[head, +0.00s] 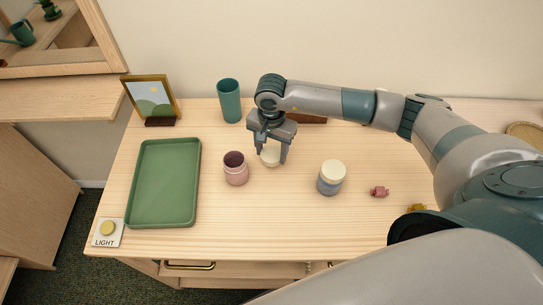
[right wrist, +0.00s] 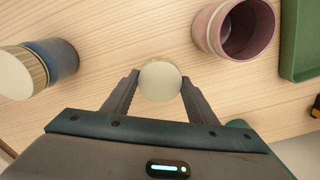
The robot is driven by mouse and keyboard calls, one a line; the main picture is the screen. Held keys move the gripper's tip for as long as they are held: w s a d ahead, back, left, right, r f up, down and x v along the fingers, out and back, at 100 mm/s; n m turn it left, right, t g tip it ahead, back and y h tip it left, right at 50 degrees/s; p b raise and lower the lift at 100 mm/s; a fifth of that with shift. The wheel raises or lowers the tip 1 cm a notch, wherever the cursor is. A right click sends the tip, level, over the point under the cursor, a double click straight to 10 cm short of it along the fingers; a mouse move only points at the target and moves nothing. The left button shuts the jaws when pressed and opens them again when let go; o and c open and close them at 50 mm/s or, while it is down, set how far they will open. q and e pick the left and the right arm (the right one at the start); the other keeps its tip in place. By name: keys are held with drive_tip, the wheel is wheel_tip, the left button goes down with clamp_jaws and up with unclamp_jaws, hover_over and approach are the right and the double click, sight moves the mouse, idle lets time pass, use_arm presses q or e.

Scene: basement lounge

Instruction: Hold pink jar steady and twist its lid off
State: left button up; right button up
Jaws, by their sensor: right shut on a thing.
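The pink jar (head: 235,169) stands upright on the table with its dark mouth open and no lid on it. It also shows in the right wrist view (right wrist: 204,30), at the top right. My right gripper (head: 272,156) points down just right of the jar and is shut on a round cream lid (head: 270,158). The lid sits between its two fingers in the right wrist view (right wrist: 160,81). The lid is apart from the jar; I cannot tell whether it touches the table. My left gripper is not in view.
A blue jar with a cream lid (head: 329,185) stands to the right. A green tray (head: 164,181) lies left, near a light button (head: 108,229). A teal cup (head: 229,100) and picture frame (head: 152,98) stand behind. A pink candy (head: 379,191) lies far right. The front middle is clear.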

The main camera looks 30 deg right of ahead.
sight(271, 154)
wheel_tip(271, 154, down, 3)
drive_tip(key=shift+s+r+p, duration=0.1)
drive_tip(key=shift+p, duration=0.5)
drive_tip(key=shift+f, duration=0.2)
drive_tip(key=shift+f+b, duration=0.2)
drive_tip(key=shift+b, duration=0.1)
drive_tip(key=o, duration=1.2)
drive_tip(key=shift+r, duration=0.2)
